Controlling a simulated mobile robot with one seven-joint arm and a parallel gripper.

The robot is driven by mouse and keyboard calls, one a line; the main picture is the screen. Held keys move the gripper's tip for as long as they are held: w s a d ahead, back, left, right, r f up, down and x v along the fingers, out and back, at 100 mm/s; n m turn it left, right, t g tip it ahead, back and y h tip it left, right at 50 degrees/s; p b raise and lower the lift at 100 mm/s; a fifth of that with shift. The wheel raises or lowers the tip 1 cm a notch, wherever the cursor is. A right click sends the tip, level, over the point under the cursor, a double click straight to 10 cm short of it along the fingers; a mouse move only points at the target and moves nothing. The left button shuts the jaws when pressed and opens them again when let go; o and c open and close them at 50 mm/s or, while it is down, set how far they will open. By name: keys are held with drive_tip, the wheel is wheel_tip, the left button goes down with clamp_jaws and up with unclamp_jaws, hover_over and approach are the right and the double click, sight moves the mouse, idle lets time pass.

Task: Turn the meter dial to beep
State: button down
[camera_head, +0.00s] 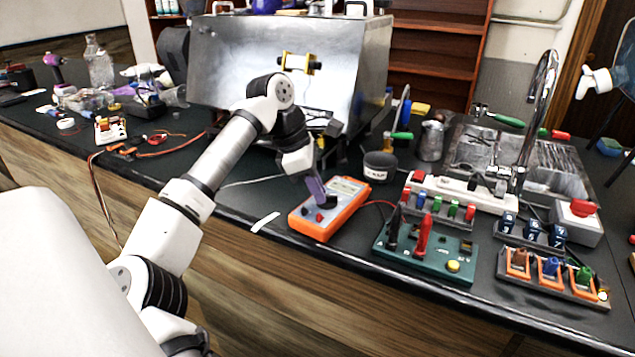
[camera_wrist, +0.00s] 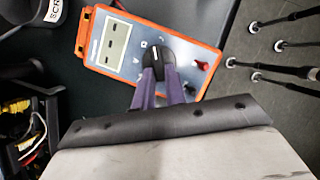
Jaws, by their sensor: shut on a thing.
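The meter (camera_head: 345,198) is an orange-cased device with a pale face, lying on the dark bench near its front edge. The wrist view shows the meter (camera_wrist: 105,65) with its grey display and its black round dial (camera_wrist: 158,54), which has a white pointer mark. Red and dark jacks sit beside the dial. My gripper (camera_head: 322,200) reaches down onto the meter from above. In the wrist view the purple fingers of my gripper (camera_wrist: 160,72) are closed on the dial's near side. The fingers hide part of the dial, and the display reading is too small to tell.
A green board (camera_head: 425,255) with black and red probes stands right of the meter. A dark round container (camera_head: 380,166) is behind it. A large metal box (camera_head: 270,60) stands at the back. A sink (camera_head: 500,150) lies at the right. Loose cables lie left of the meter.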

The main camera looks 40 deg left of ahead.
drive_tip(key=shift+w+a+m+g+h+p, duration=0.15)
drive_tip(key=shift+m+g+p, duration=0.2)
drive_tip(key=shift+m, duration=0.5)
drive_tip(key=shift+w+m+g+h+p, duration=0.2)
drive_tip(key=shift+m+p, duration=0.25)
drive_tip(key=shift+m, duration=0.4)
drive_tip(key=c, duration=1.4)
unclamp_jaws()
drive_tip(key=shift+c, duration=0.2)
drive_tip(key=shift+r, duration=0.1)
drive_tip(key=p+v, duration=0.1)
drive_tip(key=v, duration=1.2)
drive_tip(key=shift+r, duration=0.35)
drive_tip(key=shift+w, duration=0.1)
